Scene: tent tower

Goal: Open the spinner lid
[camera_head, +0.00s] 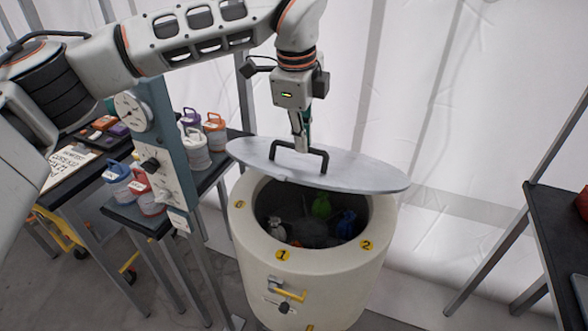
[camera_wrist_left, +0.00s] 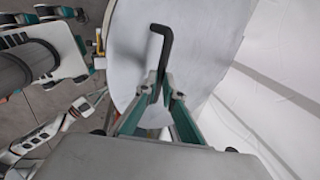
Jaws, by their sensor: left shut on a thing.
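The spinner (camera_head: 300,262) is a cream drum with yellow number marks on its rim, and its mouth is partly uncovered. The grey round lid (camera_head: 355,178) hangs above the drum, tilted, with its right side lower. My left gripper (camera_head: 300,148) is shut on the lid's black handle (camera_head: 322,153) from above. In the left wrist view the fingers (camera_wrist_left: 164,92) close on the handle (camera_wrist_left: 163,42), with the pale lid (camera_wrist_left: 128,55) behind. Inside the drum I see a green item (camera_head: 321,206), a blue item (camera_head: 346,222) and a whitish one (camera_head: 277,228).
Left of the drum, a post with a gauge (camera_head: 130,110) stands by dark shelves holding lidded jars (camera_head: 215,130). A dark table (camera_head: 560,215) with a red object (camera_head: 582,203) is at the right edge. White sheeting hangs behind.

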